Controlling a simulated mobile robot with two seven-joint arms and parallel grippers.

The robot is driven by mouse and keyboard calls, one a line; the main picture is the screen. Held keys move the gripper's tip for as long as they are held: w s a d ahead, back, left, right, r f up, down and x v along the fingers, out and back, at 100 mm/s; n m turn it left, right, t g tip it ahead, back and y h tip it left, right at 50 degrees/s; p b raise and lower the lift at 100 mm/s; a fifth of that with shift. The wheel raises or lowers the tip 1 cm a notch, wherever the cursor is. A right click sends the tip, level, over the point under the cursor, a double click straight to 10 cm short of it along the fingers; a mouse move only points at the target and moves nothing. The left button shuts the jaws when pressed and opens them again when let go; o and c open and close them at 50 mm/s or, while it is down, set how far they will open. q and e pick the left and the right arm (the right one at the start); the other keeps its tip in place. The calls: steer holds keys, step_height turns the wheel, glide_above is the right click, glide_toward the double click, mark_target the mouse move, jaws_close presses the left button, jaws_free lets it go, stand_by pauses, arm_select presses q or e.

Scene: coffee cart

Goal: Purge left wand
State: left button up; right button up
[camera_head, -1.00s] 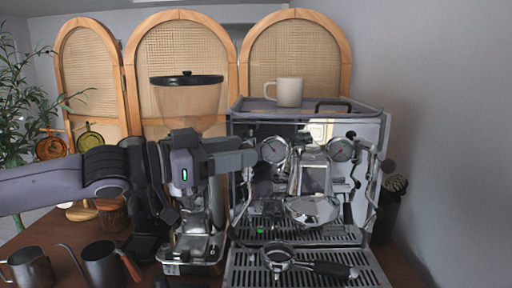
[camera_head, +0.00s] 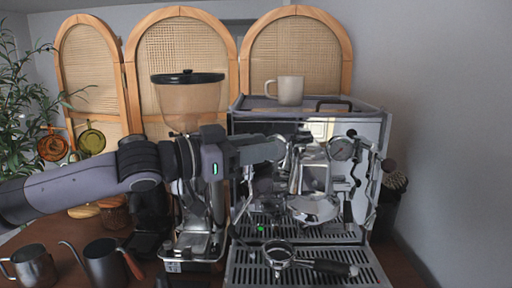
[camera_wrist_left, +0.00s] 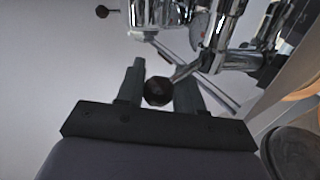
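The espresso machine (camera_head: 300,235) stands at the right of the cart. My left gripper (camera_head: 279,149) reaches in front of its upper left, over the left gauge. In the left wrist view my two dark fingers (camera_wrist_left: 159,84) flank a round dark knob (camera_wrist_left: 158,92) on a chrome stem. A thin chrome wand (camera_wrist_left: 217,93) slants behind the right finger. In the head view the knob is hidden by my gripper. My right gripper is not in view.
A portafilter (camera_head: 281,257) lies on the drip tray (camera_head: 255,276). A cup (camera_head: 290,91) stands on the machine. A grinder (camera_head: 190,103) is close behind my left arm. Two metal jugs, a pitcher (camera_head: 36,265) and a kettle (camera_head: 104,263), stand at the front left.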

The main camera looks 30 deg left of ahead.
arm_select(q)
steer(key=shift+d+f, duration=0.1)
steer(key=shift+c, duration=1)
